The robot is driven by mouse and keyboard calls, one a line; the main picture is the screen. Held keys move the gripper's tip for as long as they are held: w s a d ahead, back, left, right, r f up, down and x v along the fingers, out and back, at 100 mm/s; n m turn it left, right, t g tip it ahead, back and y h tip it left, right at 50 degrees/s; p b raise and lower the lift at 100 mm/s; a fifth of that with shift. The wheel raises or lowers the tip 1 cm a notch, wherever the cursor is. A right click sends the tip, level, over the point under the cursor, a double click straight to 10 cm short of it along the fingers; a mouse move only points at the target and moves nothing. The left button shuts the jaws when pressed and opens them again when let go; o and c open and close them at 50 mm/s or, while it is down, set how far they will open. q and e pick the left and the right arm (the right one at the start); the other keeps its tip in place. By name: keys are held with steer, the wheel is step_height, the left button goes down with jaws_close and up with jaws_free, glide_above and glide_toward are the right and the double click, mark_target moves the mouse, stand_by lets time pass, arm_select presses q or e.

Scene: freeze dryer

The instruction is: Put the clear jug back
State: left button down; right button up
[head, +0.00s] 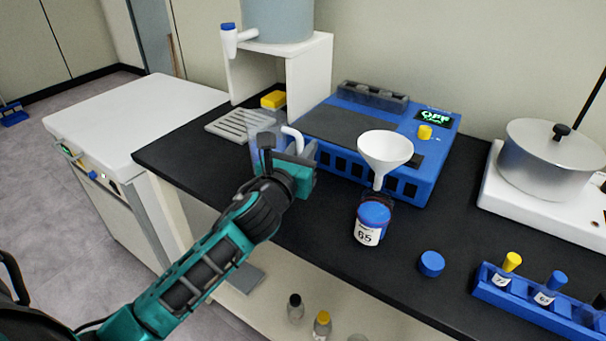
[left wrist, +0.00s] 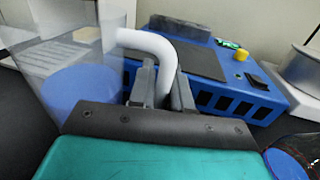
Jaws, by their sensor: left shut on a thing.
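The clear jug (head: 258,151) is see-through, with a white curved handle (head: 293,137), and stands near the left end of the black bench. My left gripper (head: 295,152) is shut on the white handle. In the left wrist view the handle (left wrist: 150,43) passes between the two fingers (left wrist: 160,85), and the jug's clear wall (left wrist: 45,65) is at the left with blue liquid (left wrist: 80,100) inside. The arm hides part of the jug in the head view, and I cannot tell whether its base touches the bench. My right gripper is not in view.
A grey slatted drip tray (head: 222,127) lies behind the jug, below the tap (head: 229,40) of a large tank (head: 277,20). A yellow block (head: 273,99) is beside it. The blue machine (head: 425,175), white funnel (head: 385,152) and labelled jar (head: 370,225) stand to the right.

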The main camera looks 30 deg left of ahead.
arm_select(q)
step_height(320, 180, down, 4)
steer(key=shift+r+b, duration=0.2)
steer(key=shift+b, duration=0.6)
steer(key=shift+f, duration=0.3)
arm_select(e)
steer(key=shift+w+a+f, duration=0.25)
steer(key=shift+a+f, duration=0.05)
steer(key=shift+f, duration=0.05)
arm_select(q)
steer(key=shift+f, duration=0.2)
steer(key=c, duration=1.1)
jaws_free()
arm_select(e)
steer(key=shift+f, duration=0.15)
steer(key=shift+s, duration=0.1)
